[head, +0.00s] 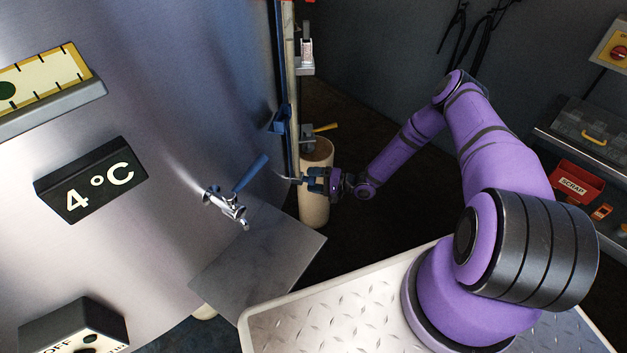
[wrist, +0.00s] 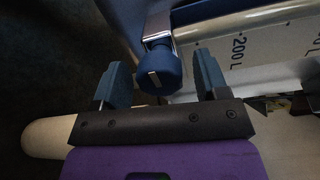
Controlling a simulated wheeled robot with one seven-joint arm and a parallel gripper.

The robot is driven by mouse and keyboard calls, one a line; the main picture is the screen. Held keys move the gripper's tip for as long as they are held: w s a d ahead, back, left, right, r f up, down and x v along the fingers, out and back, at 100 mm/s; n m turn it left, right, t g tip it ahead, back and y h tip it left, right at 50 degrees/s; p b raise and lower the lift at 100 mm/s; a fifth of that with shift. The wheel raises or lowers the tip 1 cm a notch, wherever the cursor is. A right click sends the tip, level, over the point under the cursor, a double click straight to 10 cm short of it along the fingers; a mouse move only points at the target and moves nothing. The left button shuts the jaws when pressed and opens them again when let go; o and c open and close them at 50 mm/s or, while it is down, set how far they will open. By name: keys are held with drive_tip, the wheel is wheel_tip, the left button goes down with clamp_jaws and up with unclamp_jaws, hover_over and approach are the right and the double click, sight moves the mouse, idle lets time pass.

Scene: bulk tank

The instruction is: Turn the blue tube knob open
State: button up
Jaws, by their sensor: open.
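The blue tube knob (wrist: 157,74) is a rounded blue cap with a pale mark on its face, on a shiny metal fitting beside the sight tube with its litre scale (wrist: 262,45). My gripper (wrist: 161,62) is open, with one blue finger on each side of the knob. A gap shows between the knob and the left finger; the right finger is closer, and I cannot tell if it touches. In the head view my gripper (head: 310,181) reaches left toward the foot of the tube (head: 290,90). There the knob is too small and covered to make out.
The steel tank (head: 180,80) fills the left, with a tap under a blue lever (head: 250,173) and a grey plate (head: 255,265) below it. A beige cylinder (head: 314,212) stands behind my gripper. A shelf with a red scrap bin (head: 574,184) is at the right.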

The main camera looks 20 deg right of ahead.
drive_tip(key=v, duration=1)
drive_tip(key=shift+s+d, duration=0.2)
drive_tip(key=shift+d, duration=0.15)
drive_tip(key=shift+r, duration=0.1)
